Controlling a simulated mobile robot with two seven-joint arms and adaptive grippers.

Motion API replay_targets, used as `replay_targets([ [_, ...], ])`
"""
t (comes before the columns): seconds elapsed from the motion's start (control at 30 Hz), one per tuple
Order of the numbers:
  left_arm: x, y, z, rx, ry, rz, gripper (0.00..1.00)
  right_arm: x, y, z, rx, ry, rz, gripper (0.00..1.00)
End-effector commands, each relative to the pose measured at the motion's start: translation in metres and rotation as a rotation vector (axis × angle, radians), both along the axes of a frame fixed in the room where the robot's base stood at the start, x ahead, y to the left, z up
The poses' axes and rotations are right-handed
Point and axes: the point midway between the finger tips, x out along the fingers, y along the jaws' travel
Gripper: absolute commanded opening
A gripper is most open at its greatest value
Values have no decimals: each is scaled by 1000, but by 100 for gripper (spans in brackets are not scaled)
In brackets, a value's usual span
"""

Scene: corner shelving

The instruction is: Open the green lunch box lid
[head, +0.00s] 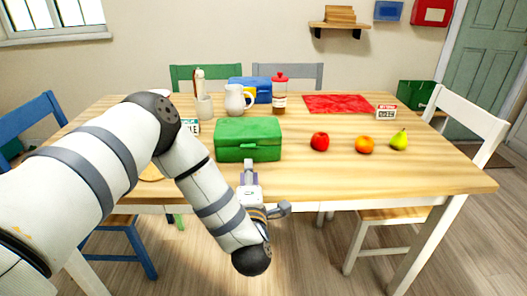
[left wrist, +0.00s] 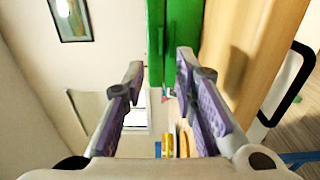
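The green lunch box (head: 248,140) sits on the wooden table near its front edge, with its lid closed. My left gripper (head: 249,168) is just in front of the box's front face, low and close to the table edge. In the left wrist view its two purple-padded fingers (left wrist: 160,64) are spread apart with nothing held between them. The green lunch box (left wrist: 178,38) shows there beyond the fingertips, nearer the right finger. Whether a fingertip touches it, I cannot tell. My right gripper is not in view.
A white pitcher (head: 235,100), a blue box (head: 257,90) and a red-topped jar (head: 280,97) stand behind. The table's (head: 300,180) front right is clear.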

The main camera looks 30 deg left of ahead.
Motion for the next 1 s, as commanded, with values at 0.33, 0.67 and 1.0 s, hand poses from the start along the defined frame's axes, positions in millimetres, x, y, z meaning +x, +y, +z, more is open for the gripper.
replay_targets([
  [0.33, 70, 47, -3, 4, 6, -1, 26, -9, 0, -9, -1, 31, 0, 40],
  [0.67, 89, 58, -1, 3, 7, -5, 26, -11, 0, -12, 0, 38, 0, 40],
  [1.0, 88, 57, -1, 3, 7, -5, 0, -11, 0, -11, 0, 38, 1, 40],
])
